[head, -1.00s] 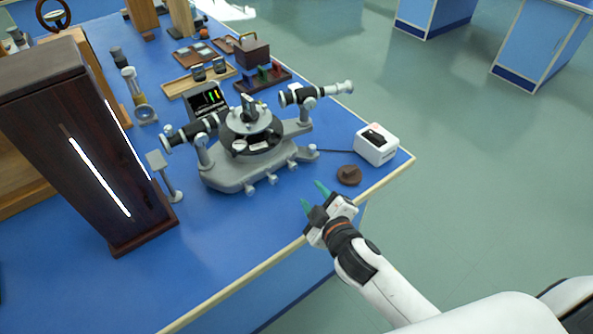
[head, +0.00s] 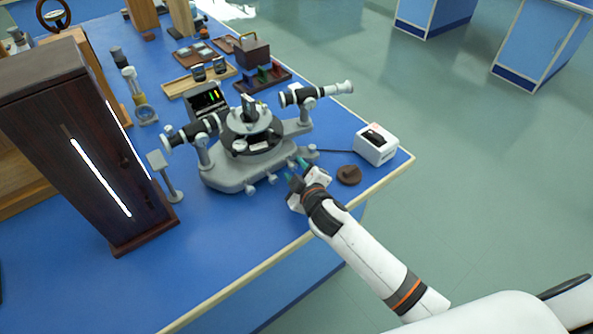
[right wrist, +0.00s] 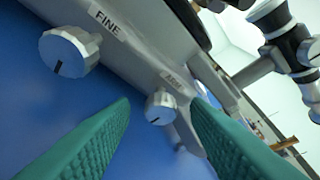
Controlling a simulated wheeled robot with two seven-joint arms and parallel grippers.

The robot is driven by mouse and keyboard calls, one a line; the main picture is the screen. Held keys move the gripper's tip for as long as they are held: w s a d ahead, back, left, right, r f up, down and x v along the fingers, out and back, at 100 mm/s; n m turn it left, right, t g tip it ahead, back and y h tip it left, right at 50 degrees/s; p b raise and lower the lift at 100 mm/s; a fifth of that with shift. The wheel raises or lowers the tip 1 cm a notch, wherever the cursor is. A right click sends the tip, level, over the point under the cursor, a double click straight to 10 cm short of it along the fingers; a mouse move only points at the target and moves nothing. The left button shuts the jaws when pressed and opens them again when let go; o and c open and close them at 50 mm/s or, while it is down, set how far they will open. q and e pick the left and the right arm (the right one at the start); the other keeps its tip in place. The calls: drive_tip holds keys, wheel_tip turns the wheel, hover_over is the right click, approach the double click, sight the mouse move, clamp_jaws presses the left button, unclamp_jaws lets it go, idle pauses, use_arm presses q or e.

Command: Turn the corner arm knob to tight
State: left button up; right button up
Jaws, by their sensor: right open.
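The grey spectrometer (head: 225,178) stands on the blue bench, with several small knobs along its front edge. My right gripper (head: 297,171) is at this edge, its green fingers open and pointing at the knobs. In the right wrist view, a small silver knob (right wrist: 159,107) with a dark mark lies between the open fingertips, apart from both. A larger silver knob (right wrist: 70,52) is at upper left, near a "FINE" label (right wrist: 104,21). My left gripper is out of view.
A white switch box (head: 376,148) and a brown round piece (head: 348,174) are right of my right gripper, near the bench edge. A dark wooden cabinet (head: 75,150) stands at left. Bare blue bench lies in front of the spectrometer.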

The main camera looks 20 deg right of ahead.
clamp_jaws()
